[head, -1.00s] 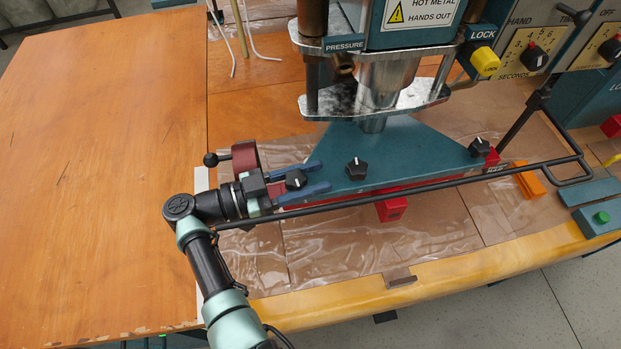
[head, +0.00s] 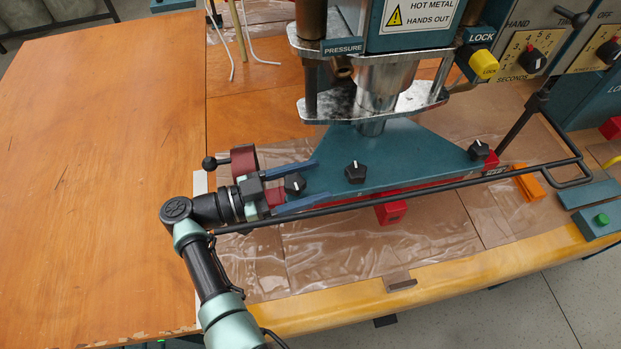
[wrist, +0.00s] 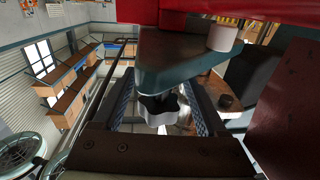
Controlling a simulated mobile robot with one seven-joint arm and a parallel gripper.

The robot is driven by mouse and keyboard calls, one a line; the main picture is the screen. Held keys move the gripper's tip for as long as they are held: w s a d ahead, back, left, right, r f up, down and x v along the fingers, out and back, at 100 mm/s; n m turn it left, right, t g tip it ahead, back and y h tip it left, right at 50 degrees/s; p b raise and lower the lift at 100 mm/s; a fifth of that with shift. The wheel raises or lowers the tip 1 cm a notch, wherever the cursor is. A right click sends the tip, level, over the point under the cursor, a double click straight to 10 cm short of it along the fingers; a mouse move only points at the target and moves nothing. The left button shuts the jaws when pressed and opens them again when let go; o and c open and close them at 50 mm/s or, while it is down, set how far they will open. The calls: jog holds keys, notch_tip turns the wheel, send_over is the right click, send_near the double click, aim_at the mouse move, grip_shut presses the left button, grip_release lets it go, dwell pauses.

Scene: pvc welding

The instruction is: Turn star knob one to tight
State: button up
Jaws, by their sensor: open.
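Three black star knobs sit in a row along the front of the teal triangular plate (head: 400,150). The leftmost star knob (head: 294,185) lies between the two blue fingers of my gripper (head: 322,180), which is open and spread wide around it. In the wrist view that knob (wrist: 158,108) shows between the fingers of my gripper (wrist: 162,98), with a visible gap on each side. The middle star knob (head: 355,172) and the right star knob (head: 479,150) stand free, beyond the fingertips.
A long black bar (head: 430,187) runs close in front of the plate and my gripper. A dark red roll (head: 244,160) and a black ball handle (head: 210,163) stand just behind my wrist. The chrome press head (head: 385,95) rises behind the plate. The wooden table is clear at left.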

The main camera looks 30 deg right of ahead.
jog(key=w+a+b, duration=0.2)
jog(key=a+b, duration=0.2)
jog(key=a, duration=0.8)
jog(key=shift+a+b, duration=0.3)
